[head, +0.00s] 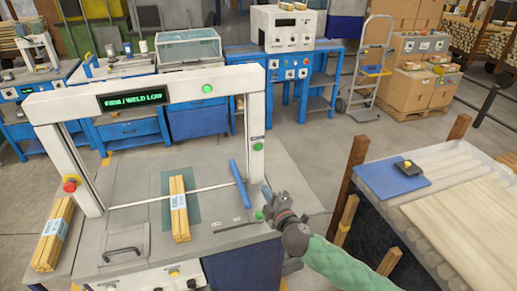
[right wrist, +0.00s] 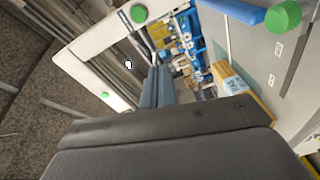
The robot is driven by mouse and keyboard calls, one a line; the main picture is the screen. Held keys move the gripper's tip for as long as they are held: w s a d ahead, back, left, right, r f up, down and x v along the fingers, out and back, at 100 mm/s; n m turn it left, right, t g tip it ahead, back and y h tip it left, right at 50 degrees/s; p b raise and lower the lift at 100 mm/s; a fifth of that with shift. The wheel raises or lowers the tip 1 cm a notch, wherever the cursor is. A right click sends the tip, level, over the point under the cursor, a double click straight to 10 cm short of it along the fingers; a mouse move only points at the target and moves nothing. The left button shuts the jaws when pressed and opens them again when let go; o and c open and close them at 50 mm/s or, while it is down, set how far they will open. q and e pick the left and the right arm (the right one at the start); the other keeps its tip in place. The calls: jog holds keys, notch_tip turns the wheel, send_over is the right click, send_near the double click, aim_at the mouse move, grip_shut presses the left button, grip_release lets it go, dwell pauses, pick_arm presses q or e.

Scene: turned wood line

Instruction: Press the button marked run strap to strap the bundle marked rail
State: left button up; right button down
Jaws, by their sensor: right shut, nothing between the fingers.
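The strapping machine has a white arch (head: 150,98) over a grey top. A wooden bundle (head: 181,212) with a pale label lies under the arch on a green patch; the right wrist view also shows it (right wrist: 237,83). I cannot read its label surely. A green button (head: 259,214) sits at the right front of the top, and also shows in the right wrist view (right wrist: 283,17). Another green button (head: 258,147) is on the right post. Button markings are too small to read. My right gripper (head: 268,197) is shut and empty, just right of the front button. My left gripper is out of view.
A second bundle (head: 52,234) lies at the machine's left, near a red knob (head: 71,183). The display (head: 134,98) is lit green. A rack of timber (head: 455,217) stands at right.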

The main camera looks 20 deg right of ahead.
aim_at(258, 147)
jog(key=w+r+n+g+y, duration=0.1)
jog(key=w+r+n+y, duration=0.5)
jog(key=n, duration=0.5)
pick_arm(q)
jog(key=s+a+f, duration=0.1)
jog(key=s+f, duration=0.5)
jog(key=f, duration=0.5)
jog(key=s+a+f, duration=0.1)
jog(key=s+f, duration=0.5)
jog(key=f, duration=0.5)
pick_arm(e)
jog(key=w+d+f+n+g+y, duration=0.2)
jog(key=d+f+n+g+y, duration=0.1)
jog(key=n, duration=0.7)
jog(key=shift+w+d+f+g, duration=0.2)
jog(key=shift+d+f+g, duration=0.2)
jog(key=shift+d+g, duration=0.65)
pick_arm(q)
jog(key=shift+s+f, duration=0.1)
pick_arm(e)
jog(key=shift+a, duration=0.2)
